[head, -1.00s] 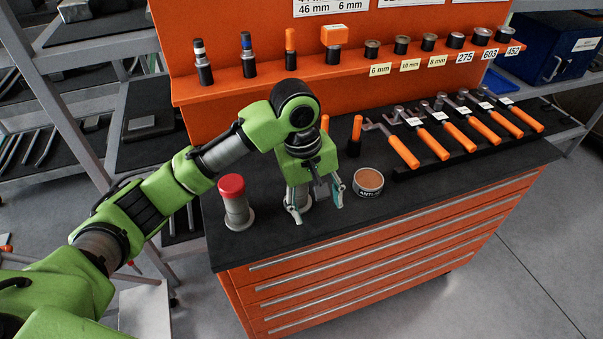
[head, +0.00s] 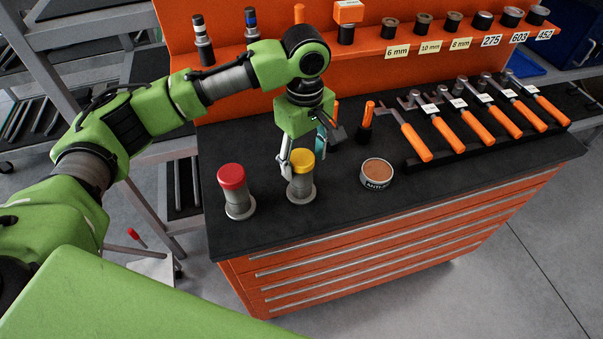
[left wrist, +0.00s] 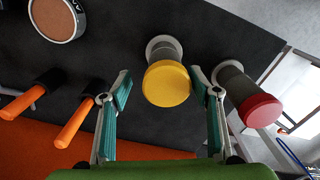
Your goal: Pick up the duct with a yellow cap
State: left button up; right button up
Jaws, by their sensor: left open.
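The duct with a yellow cap (head: 301,176) stands upright on the black bench top, a grey flanged body under a yellow cap. It also shows in the left wrist view (left wrist: 167,84), between and ahead of the fingertips. My left gripper (head: 304,152) is open and empty just behind the yellow-capped duct, its fingers spread. In the left wrist view the left gripper (left wrist: 165,88) has teal pads on both sides, apart from the duct as far as I can tell. A similar duct with a red cap (head: 235,190) stands to the left. My right gripper is not in view.
The red-capped duct is close beside one finger in the left wrist view (left wrist: 252,100). A round tin (head: 377,174) stands to the right. Orange-handled tools (head: 470,115) lie on a rack at the right. An orange shelf (head: 400,45) with sockets rises behind.

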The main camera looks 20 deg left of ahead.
aim_at(301, 190)
pick_arm(q)
jog(key=shift+s+f, duration=0.1)
jog(key=shift+f, duration=0.15)
jog(key=f, duration=0.1)
jog(key=f+p, duration=0.1)
jog(key=f, duration=0.1)
jog(key=shift+s+a+f+p, duration=0.25)
jog(key=shift+s+p, duration=0.1)
jog(key=shift+p, duration=0.05)
jog(key=shift+f, duration=0.65)
jog(key=shift+w+r, duration=0.1)
jog(key=c, duration=1.3)
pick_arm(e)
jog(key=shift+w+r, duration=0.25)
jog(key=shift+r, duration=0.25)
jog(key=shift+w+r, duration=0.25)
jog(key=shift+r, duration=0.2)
